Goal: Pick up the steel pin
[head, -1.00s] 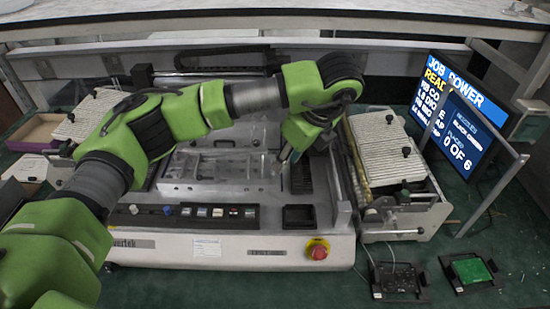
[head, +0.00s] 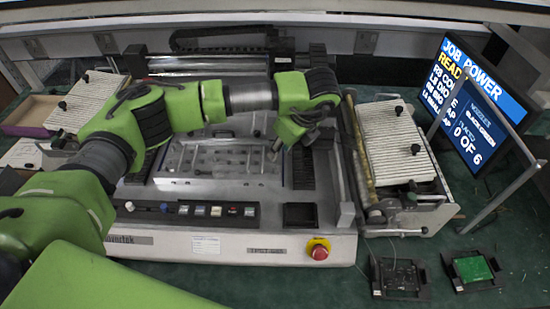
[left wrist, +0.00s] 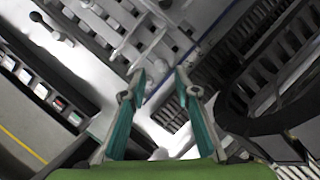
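My left gripper (head: 277,148) reaches in from the left and points down over the right part of a pale metal fixture plate (head: 215,180) on the machine. In the left wrist view its two teal fingers (left wrist: 159,74) are apart, with only bright metal surface and slots seen between the tips. I cannot make out the steel pin with certainty. A small pale pin-like part (left wrist: 50,27) shows on the metal at the upper left of the left wrist view. Small upright posts on the plate are too small to tell apart in the head view. My right gripper is not in view.
A red emergency button (head: 318,249) and a dark square tray (head: 299,215) sit at the machine's front. A ribbed feeder (head: 395,145) and a monitor (head: 470,105) stand to the right. Two small board holders (head: 400,276) (head: 470,269) lie on the green bench.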

